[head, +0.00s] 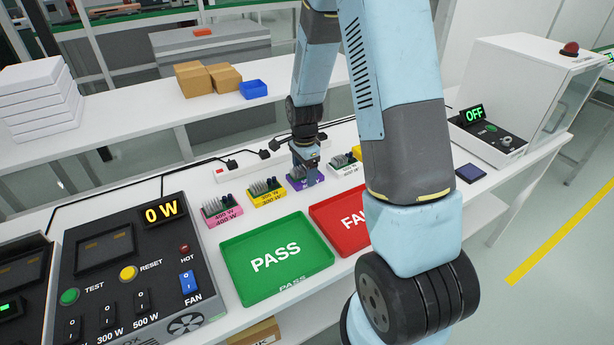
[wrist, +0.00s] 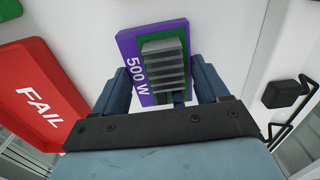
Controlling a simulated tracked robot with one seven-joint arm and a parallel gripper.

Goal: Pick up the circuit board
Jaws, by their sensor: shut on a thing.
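The circuit board (wrist: 172,31) is green with a grey finned heat sink (wrist: 162,68). It sits on a purple base marked 500 W (wrist: 128,47). In the head view the purple unit (head: 296,184) stands on the white bench behind the trays. My gripper (wrist: 165,80) points down over it, with one blue finger on each side of the board, shut on it. In the head view my gripper (head: 306,168) hides part of the unit. The exact finger contact is hidden, and I cannot tell whether the board is lifted.
A pink 400 W unit (head: 222,212), a yellow 300 W unit (head: 267,193) and a white unit (head: 344,165) stand nearby. The green PASS tray (head: 237,272) and red FAIL tray (head: 326,210) lie in front. A tester (head: 85,278) reading 0 W is at left.

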